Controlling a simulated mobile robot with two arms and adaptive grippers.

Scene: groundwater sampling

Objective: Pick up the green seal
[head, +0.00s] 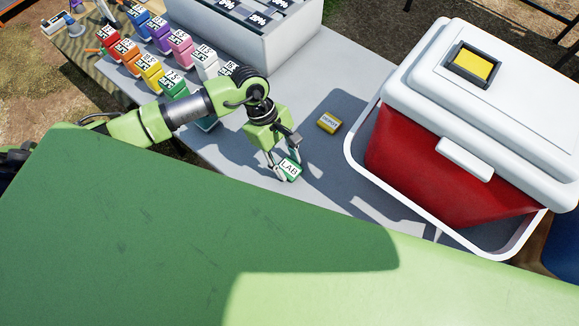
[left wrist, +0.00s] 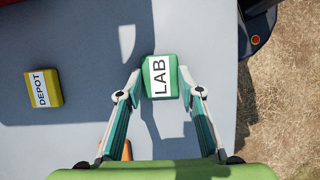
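The green seal (head: 289,168), a small block with a white LAB label, is at the fingertips of my left gripper (head: 284,169) above the grey table. In the left wrist view the green seal (left wrist: 160,77) sits between the two fingertips of the left gripper (left wrist: 160,82), one close against each side. Whether the fingers press on it or leave a thin gap cannot be told. Whether it rests on the table is also unclear. My right gripper is not in view.
A yellow seal labelled DEPOT (head: 329,123) lies nearby; it also shows in the left wrist view (left wrist: 43,88). A red cooler (head: 430,150) with white lid stands right in a white tray (head: 350,160). Several coloured labelled blocks (head: 150,73) stand left, before a grey-white box (head: 225,38).

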